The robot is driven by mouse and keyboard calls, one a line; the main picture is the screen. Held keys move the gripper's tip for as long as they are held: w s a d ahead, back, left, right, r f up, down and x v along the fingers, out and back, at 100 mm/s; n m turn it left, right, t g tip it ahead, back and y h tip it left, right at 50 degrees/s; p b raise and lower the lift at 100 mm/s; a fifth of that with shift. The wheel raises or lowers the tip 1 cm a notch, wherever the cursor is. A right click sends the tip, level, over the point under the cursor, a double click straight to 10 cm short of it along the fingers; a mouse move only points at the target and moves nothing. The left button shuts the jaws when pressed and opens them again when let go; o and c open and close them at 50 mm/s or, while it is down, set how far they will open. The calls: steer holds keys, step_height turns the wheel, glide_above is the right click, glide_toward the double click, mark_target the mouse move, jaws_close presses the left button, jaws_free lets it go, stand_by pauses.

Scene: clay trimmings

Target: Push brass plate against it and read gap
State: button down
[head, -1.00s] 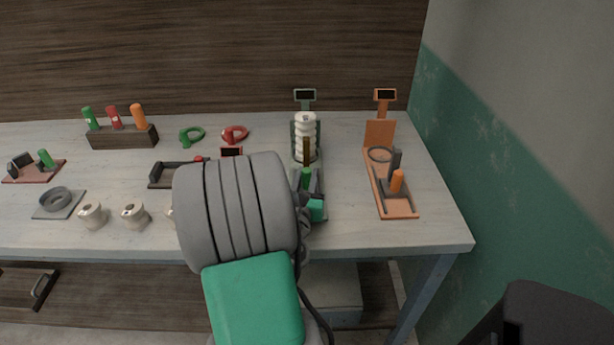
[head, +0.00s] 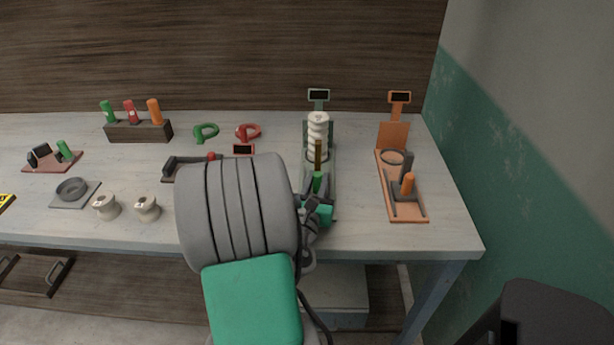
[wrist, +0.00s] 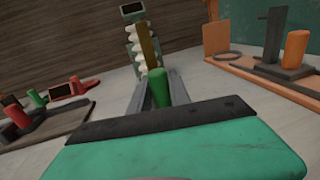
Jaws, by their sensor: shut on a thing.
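The green fixture on the bench has a stack of white ribbed discs (head: 318,132) standing upright at its far end. A narrow brass plate (head: 318,153) stands in front of the stack and overlaps it in the wrist view (wrist: 149,45). I cannot tell whether they touch. A green handle (wrist: 159,88) is on the near side of the plate. My gripper (head: 317,196) is shut on this green handle, with a grey finger on either side. The fixture's readout (head: 319,95) is above and behind the stack. Its screen is dark and shows no legible number.
An orange fixture (head: 406,212) stands to the right, with bare bench between. A dark fixture (head: 183,163) with a red knob is to the left, partly hidden by my arm. Two white spools (head: 147,207) stand near the front edge. A rack (head: 138,132) is at the back left.

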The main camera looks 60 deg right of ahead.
mark_target(315, 184)
steer(key=shift+a+f, duration=0.1)
steer(key=c, duration=1.2)
jaws_free()
steer(key=shift+s, duration=0.1)
steer(key=shift+a, duration=0.1)
steer(key=b+v, duration=0.1)
steer(key=v, duration=0.5)
steer(key=shift+a+b, duration=0.3)
steer(key=shift+b, duration=0.05)
steer(key=shift+s+a, duration=0.2)
steer(key=shift+a, duration=0.35)
